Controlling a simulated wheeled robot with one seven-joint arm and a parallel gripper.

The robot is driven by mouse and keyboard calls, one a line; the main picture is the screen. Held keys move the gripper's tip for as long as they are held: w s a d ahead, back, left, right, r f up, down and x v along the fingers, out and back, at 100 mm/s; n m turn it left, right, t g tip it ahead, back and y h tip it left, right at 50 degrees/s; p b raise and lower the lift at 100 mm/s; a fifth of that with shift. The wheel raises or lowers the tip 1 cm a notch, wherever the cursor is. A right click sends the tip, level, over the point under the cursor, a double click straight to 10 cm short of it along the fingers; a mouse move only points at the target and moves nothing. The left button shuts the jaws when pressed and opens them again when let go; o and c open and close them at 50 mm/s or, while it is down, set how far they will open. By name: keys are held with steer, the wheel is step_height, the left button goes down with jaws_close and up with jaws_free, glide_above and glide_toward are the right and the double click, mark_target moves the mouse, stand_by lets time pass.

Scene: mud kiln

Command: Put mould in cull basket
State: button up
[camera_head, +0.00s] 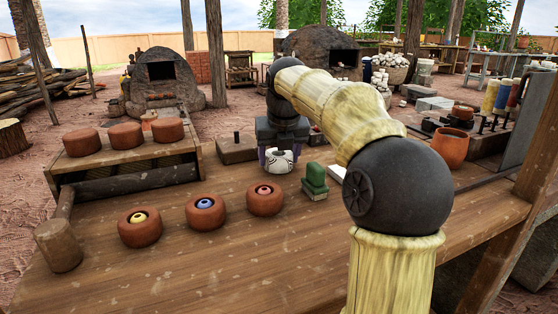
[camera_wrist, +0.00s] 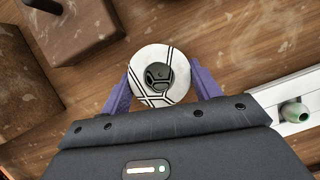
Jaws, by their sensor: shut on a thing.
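My gripper (camera_head: 279,153) points down over the middle of the wooden bench. Its purple fingers are shut on a small round white mould (camera_head: 279,162) with black lines. In the wrist view, the mould (camera_wrist: 148,58) sits between the two fingers of my gripper (camera_wrist: 160,82), with a dark hollow in its middle. It is at or just above the bench top; I cannot tell which. A wide basket (camera_head: 391,77) heaped with pale pieces stands in the back, partly behind my arm; I cannot tell if it is the cull basket.
Three clay pots with coloured centres (camera_head: 205,212) stand front left on the bench (camera_head: 190,275). A green block (camera_head: 315,180) is close right of my gripper. A dark block with a peg (camera_head: 237,149) is left. An orange pot (camera_head: 451,149) stands right.

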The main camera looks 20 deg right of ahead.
mark_target(279, 154)
steer(key=shift+r, duration=0.15)
step_height(279, 154, up, 10)
steer(key=p, duration=0.6)
steer(key=shift+w+p, duration=0.1)
steer(key=shift+p, duration=0.3)
